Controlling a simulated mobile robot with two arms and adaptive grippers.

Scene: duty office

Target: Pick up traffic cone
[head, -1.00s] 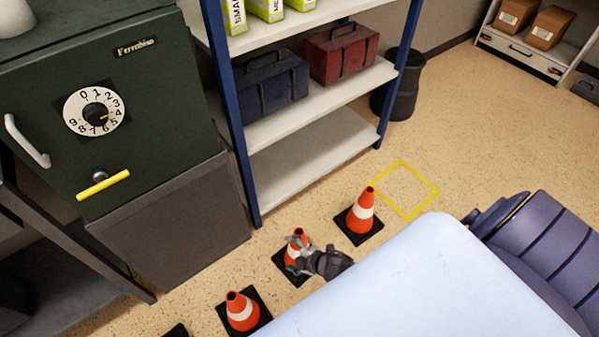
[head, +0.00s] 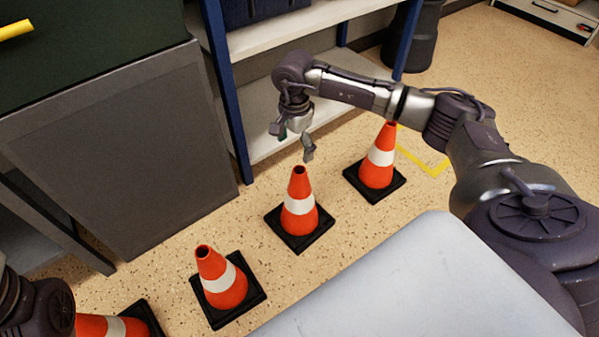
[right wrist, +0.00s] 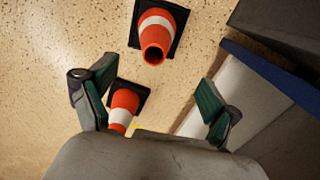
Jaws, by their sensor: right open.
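Orange-and-white traffic cones on black square bases stand on the floor in a slanting row. In the head view these are the right cone (head: 377,168), the middle cone (head: 299,208), the lower cone (head: 222,284) and a partly hidden one (head: 98,325) at the bottom left. My right gripper (head: 293,143) is open and empty, pointing down above the middle cone's tip, apart from it. In the right wrist view, its spread fingers (right wrist: 155,100) show one cone (right wrist: 156,30) beyond them and another (right wrist: 123,106) lower, near the left finger, its near end hidden by the gripper body.
A blue-and-white shelf (head: 265,130) stands close behind my right gripper. A grey cabinet (head: 120,150) is at the left. A pale surface (head: 420,280) fills the lower right. A yellow floor marking (head: 425,160) lies by the right cone. My left arm shows at the lower left edge.

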